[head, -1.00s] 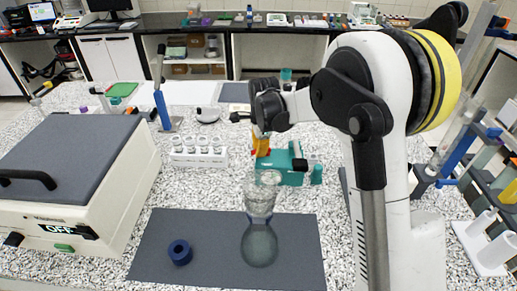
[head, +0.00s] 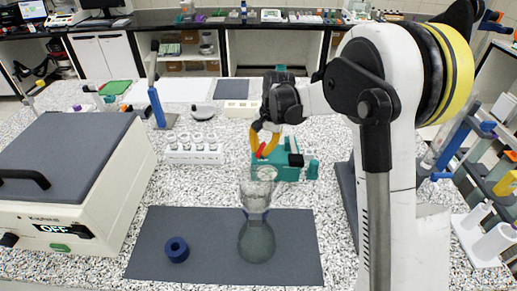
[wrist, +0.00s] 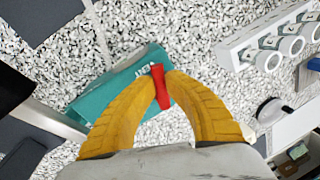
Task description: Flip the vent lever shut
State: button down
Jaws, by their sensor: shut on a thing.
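The small red lever (wrist: 161,86) is at the teal unit (wrist: 130,85) in the wrist view, and I take it for the vent lever. My gripper (wrist: 163,82) has its yellow curved fingers closed on the red lever, one finger on each side. In the head view the red lever (head: 261,149) shows small between the fingertips of my gripper (head: 260,151), at the left end of the teal unit (head: 290,172). The fingers partly hide the lever and its joint, so I cannot tell its exact setting.
A glass flask (head: 257,232) stands on a dark mat (head: 180,225) in front of the teal unit, with a blue ring (head: 176,250) to its left. A white rack (head: 193,157) with several cups stands left of the unit. A grey-lidded machine (head: 70,200) fills the left side.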

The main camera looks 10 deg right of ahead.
jog(key=shift+s+d+n+g, duration=0.1)
jog(key=shift+d+n+g, duration=0.15)
jog(key=shift+n, duration=0.65)
jog(key=shift+s+d+n+g, duration=0.1)
jog(key=shift+d+n+g, duration=0.1)
jog(key=shift+n, duration=0.7)
jog(key=c, duration=1.4)
grip_release()
jog(key=r, duration=0.4)
jog(key=d+r, duration=0.1)
jog(key=r, duration=0.2)
jog(key=d+r, duration=0.1)
jog(key=r, duration=0.3)
jog(key=shift+s+d+r, duration=0.15)
jog(key=shift+d+r, duration=0.05)
jog(key=shift+r, duration=0.15)
jog(key=shift+s, duration=0.1)
